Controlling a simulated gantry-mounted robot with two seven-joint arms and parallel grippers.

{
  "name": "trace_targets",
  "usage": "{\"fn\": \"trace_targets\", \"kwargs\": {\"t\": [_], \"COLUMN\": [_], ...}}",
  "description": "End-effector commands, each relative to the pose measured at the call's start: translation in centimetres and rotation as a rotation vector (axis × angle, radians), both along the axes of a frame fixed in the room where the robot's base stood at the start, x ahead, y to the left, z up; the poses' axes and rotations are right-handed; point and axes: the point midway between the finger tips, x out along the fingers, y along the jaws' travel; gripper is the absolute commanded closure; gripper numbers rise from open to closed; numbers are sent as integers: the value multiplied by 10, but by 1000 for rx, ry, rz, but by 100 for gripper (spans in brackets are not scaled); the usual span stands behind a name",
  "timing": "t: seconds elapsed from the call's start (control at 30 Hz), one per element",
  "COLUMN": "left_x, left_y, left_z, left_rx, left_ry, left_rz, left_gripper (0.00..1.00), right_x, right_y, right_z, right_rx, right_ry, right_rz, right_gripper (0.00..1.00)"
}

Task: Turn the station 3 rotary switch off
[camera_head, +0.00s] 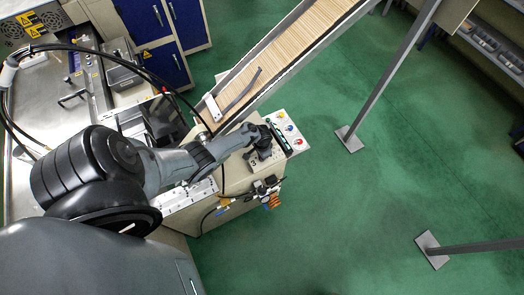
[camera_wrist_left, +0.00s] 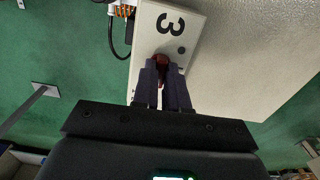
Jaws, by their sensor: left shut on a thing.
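In the left wrist view, a pale switch box (camera_wrist_left: 196,30) carries a large black "3". A dark red rotary switch knob (camera_wrist_left: 162,61) on its face sits between the fingertips of my left gripper (camera_wrist_left: 163,72). The gripper is shut on the knob, and the fingers hide most of it, so I cannot tell its setting. In the head view, my left gripper (camera_head: 262,148) is over the station 3 box, whose top (camera_head: 255,167) shows below it. My right gripper is not in view.
A slanted conveyor (camera_head: 290,45) filled with sticks runs to the upper right. A panel with coloured buttons (camera_head: 289,128) is beside the gripper. Connectors and cables (camera_head: 268,186) are on the box's near side. Green floor lies open to the right, with metal posts (camera_head: 349,139).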

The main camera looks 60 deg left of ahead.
Motion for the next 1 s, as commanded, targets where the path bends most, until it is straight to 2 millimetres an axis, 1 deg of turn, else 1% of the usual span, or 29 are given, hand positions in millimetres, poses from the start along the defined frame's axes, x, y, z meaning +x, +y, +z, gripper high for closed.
{"fn": "trace_targets", "kwargs": {"t": [0.2, 0.67, 0.7, 0.83, 0.87, 1.0], "left_x": [0, 0, 0, 0, 0, 0], "left_y": [0, 0, 0, 0, 0, 0], "left_z": [0, -1, -1, 0, 0, 0], "left_rx": [0, 0, 0, 0, 0, 0], "left_ry": [-1, -1, -1, 0, 0, 0], "left_rz": [-56, -70, -70, -69, -69, -69], "left_gripper": [100, 100, 84, 64, 62, 62], "right_x": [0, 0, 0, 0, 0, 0], "right_y": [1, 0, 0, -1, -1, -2], "right_z": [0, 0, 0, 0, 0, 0], "right_rx": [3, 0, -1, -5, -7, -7], "right_ry": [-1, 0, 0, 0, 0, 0], "right_rz": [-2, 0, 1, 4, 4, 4], "right_gripper": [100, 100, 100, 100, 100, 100]}}
